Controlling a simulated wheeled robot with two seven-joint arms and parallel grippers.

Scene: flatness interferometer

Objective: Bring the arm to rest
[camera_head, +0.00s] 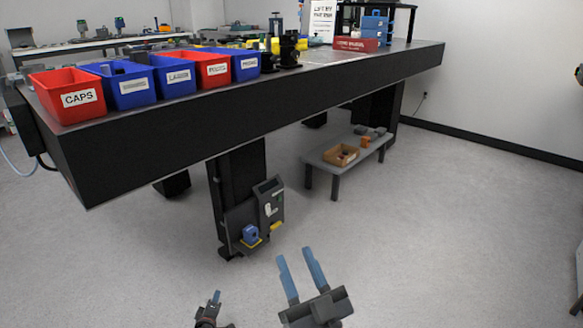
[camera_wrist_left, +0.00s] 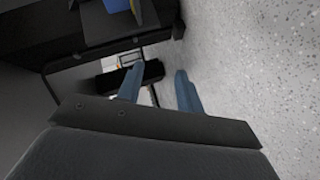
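My left gripper (camera_head: 216,296) is low at the bottom of the head view, seen nearly edge-on. In the left wrist view its two blue fingers (camera_wrist_left: 159,72) stand apart with nothing held between them. My right gripper (camera_head: 295,254) is to the right of it in the head view. Its two blue fingers are spread and empty, pointing up the picture over the grey floor. Both grippers appear in front of the black table and touch nothing that I can see.
A long black table (camera_head: 250,118) carries red and blue bins (camera_head: 130,100) along its near edge. A black leg unit (camera_head: 267,205) stands beneath it. A low grey bench (camera_head: 325,166) holds a cardboard box (camera_head: 341,160). The floor (camera_head: 440,225) at right is clear.

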